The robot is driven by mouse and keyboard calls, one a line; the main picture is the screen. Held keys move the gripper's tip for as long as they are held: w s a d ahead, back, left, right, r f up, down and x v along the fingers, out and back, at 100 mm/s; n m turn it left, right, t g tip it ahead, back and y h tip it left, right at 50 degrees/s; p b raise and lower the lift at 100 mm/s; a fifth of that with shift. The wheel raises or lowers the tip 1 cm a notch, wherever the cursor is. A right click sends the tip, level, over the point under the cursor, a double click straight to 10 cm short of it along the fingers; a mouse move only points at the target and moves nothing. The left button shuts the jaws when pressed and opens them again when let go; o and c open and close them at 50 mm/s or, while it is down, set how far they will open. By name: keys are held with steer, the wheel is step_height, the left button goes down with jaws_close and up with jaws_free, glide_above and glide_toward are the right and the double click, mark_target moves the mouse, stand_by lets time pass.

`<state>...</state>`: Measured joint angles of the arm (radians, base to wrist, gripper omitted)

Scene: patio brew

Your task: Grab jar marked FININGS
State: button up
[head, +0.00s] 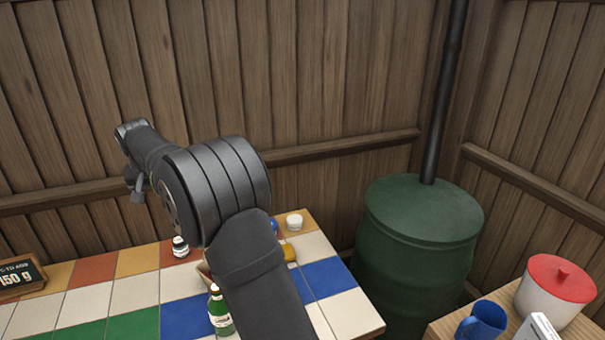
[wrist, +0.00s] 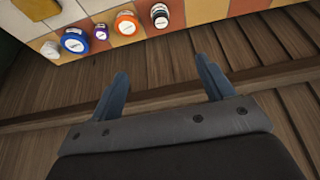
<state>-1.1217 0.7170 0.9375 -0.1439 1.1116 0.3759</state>
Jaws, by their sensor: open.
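Several jars stand along the edge of the tiled table in the wrist view: a white one (wrist: 50,50), a blue one (wrist: 74,41), a small purple one (wrist: 101,32), an orange one (wrist: 126,23) and a black-and-white one (wrist: 160,16). Their labels are too small to read, so I cannot tell which is marked FININGS. My gripper (wrist: 160,80) is open and empty, apart from the jars, with wooden boards seen between its fingers. In the head view, a dark jar (head: 180,247) and a white-topped jar (head: 294,222) stand on the table; my arm hides part of the tabletop.
A green bottle (head: 220,313) stands on the tiled table (head: 135,292) by my arm. A black sign (head: 20,278) is at the left. A green barrel (head: 412,255) stands right of the table. A blue mug (head: 483,322) and red-lidded pot (head: 556,290) are at lower right. Wooden walls close the back.

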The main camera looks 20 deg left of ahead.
steer(key=w+a+f+n+g+y, duration=0.1)
steer(key=w+f+n, duration=0.35)
steer(key=f, duration=0.25)
steer(key=w+a+f+n+g, duration=0.1)
steer(key=w+f+n+g, duration=0.15)
steer(key=w+f, duration=0.35)
steer(key=shift+n+t, duration=0.35)
steer(key=shift+n, duration=0.15)
steer(key=x, duration=0.8)
steer(key=s+x, duration=0.1)
steer(key=x, duration=0.3)
steer(key=shift+a+f, duration=0.15)
steer(key=x, duration=0.4)
steer(key=shift+s+a, duration=0.3)
steer(key=shift+a, duration=0.05)
steer(key=shift+a+f, duration=0.3)
steer(key=shift+f, duration=0.25)
steer(key=c, duration=1.1)
steer(key=shift+r, duration=0.1)
steer(key=shift+c, duration=0.2)
